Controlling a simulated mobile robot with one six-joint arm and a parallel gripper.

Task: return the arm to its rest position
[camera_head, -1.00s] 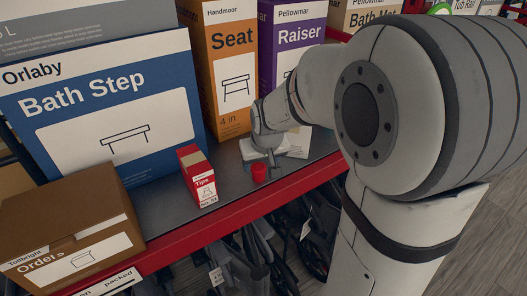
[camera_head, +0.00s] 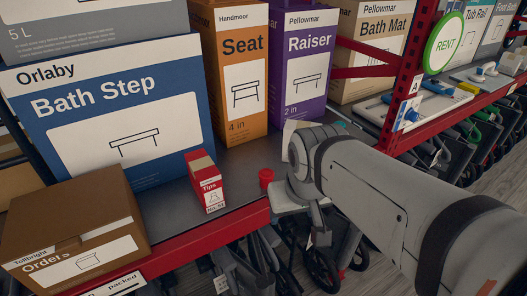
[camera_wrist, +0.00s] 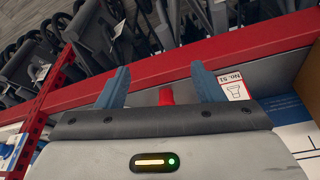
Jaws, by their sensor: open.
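My gripper shows in the wrist view (camera_wrist: 161,86) with its two blue-grey fingers spread apart and nothing held between them. In the head view my arm reaches in from the lower right, and the gripper end (camera_head: 312,215) is by the shelf's red front edge, right of a small red cap-like object (camera_head: 266,178). The fingers are only partly visible there. In the wrist view the red object (camera_wrist: 166,96) appears between the fingers, beyond the gripper body, not touched as far as I can see.
The red-edged shelf (camera_head: 165,255) holds a Tips box (camera_head: 206,185), Bath Step box (camera_head: 120,110), brown Orders box (camera_head: 70,220), Seat box (camera_head: 238,75) and Raiser box (camera_head: 300,60). A red upright (camera_head: 408,75) stands right.

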